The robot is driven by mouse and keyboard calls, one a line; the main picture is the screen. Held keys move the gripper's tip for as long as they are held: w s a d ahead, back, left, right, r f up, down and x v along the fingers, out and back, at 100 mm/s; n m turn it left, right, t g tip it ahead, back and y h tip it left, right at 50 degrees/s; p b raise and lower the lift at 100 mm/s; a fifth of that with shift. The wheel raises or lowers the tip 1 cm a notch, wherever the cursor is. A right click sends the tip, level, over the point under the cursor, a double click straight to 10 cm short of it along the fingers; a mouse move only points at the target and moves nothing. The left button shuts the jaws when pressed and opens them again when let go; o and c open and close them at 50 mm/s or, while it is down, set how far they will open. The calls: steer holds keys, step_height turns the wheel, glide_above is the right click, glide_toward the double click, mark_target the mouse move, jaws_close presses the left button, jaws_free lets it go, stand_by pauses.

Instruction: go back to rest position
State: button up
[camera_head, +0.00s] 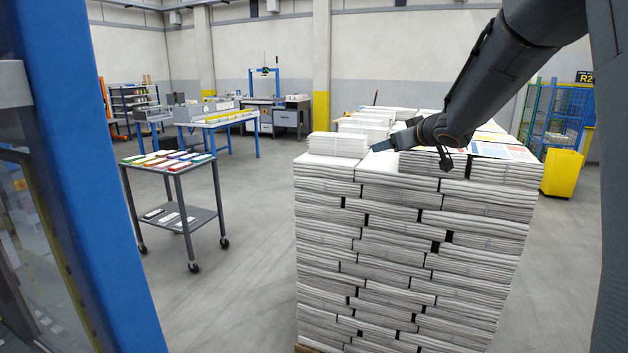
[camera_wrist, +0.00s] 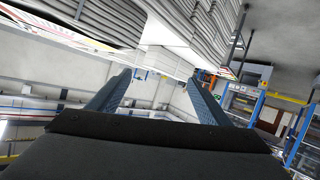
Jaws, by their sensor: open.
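My arm reaches in from the upper right in the head view, over a tall pallet stack of newspaper bundles (camera_head: 400,240). My gripper (camera_head: 382,146) is at the stack's top, just right of a single bundle (camera_head: 337,145) at the top's left edge. In the wrist view, the two dark blue fingers of my gripper (camera_wrist: 158,78) are spread apart with nothing between them. Stacked paper layers (camera_wrist: 200,25) show beyond the fingertips, in a tilted view. Whether the fingers touch any bundle cannot be told.
A blue post (camera_head: 90,180) stands close on the left. A wheeled cart (camera_head: 185,215) with coloured items stands left of the stack, with clear floor between. Workbenches (camera_head: 215,125) line the back. A yellow bin (camera_head: 562,172) and blue fencing (camera_head: 555,115) stand at the right.

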steer(key=s+d+f+m+g+h, duration=0.2)
steer(key=s+f+m+g+h, duration=0.25)
steer(key=s+f, duration=1.2)
steer(key=s+a+f+g, duration=0.1)
steer(key=s+f+g, duration=0.1)
steer(key=s, duration=0.7)
steer(key=s+a+f+g, duration=0.2)
steer(key=s+f+g, duration=0.1)
steer(key=s, duration=0.6)
steer(key=s+a+f+g+y, duration=0.1)
steer(key=s+a+f+g, duration=0.1)
steer(key=s, duration=0.8)
step_height(320, 180, down, 2)
steer(key=shift+f+m+g, duration=0.1)
steer(key=shift+m+g, duration=0.25)
steer(key=shift+g, duration=0.3)
steer(key=shift+a, duration=0.1)
